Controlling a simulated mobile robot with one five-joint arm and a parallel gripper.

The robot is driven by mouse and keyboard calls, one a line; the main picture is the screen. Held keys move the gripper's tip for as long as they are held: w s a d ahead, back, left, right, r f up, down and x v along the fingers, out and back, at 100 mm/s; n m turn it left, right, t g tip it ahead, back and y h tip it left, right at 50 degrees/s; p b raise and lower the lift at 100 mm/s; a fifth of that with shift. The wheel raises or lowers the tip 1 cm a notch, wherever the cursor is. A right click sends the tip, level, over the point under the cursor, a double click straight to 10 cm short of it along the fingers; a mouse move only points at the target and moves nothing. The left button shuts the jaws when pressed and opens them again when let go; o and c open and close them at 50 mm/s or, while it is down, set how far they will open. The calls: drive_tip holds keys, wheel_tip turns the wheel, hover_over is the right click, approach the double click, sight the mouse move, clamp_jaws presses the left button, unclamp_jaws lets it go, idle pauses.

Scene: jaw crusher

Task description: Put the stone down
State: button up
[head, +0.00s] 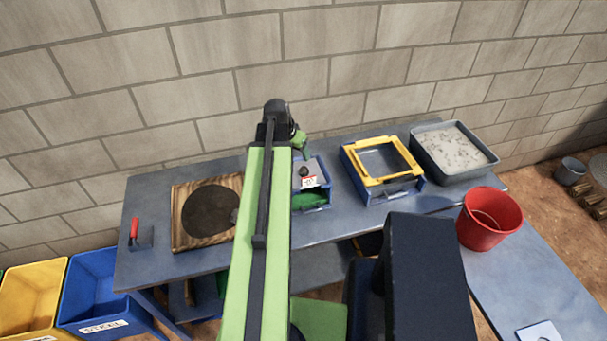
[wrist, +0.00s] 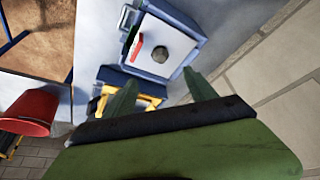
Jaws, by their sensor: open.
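The stone is a small dark grey lump. In the wrist view the stone (wrist: 174,53) rests on the pale top of a blue-sided box (wrist: 183,25), beside a red-and-white label (wrist: 135,47). In the head view the stone (head: 304,171) shows on the same box (head: 325,193), just behind the label. My gripper (wrist: 159,77) is open, with its two green fingers spread and nothing between their tips. The stone lies beyond the fingertips, apart from them. In the head view my gripper (head: 301,139) is above the back of the box, partly hidden by my arm.
A wooden board with a dark disc (head: 211,212) lies left on the bench. Right of the box are a yellow-framed blue unit (head: 352,160) and a grey gravel tray (head: 428,168). A red bucket (head: 484,232) stands farther right. A block wall (head: 330,60) runs close behind.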

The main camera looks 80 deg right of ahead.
drive_tip(key=b, duration=0.6)
hover_over(303, 169)
drive_tip(key=a, duration=0.2)
drive_tip(key=f, duration=0.7)
drive_tip(key=shift+w+f, duration=0.4)
drive_tip(key=shift+s+f+b, duration=0.1)
drive_tip(key=shift+f+b, duration=0.1)
drive_tip(key=shift+b, duration=0.1)
drive_tip(key=shift+r, duration=0.1)
drive_tip(key=b+x, duration=0.4)
drive_tip(key=x, duration=0.1)
drive_tip(key=shift+b, duration=0.4)
drive_tip(key=shift+w, duration=0.25)
clamp_jaws()
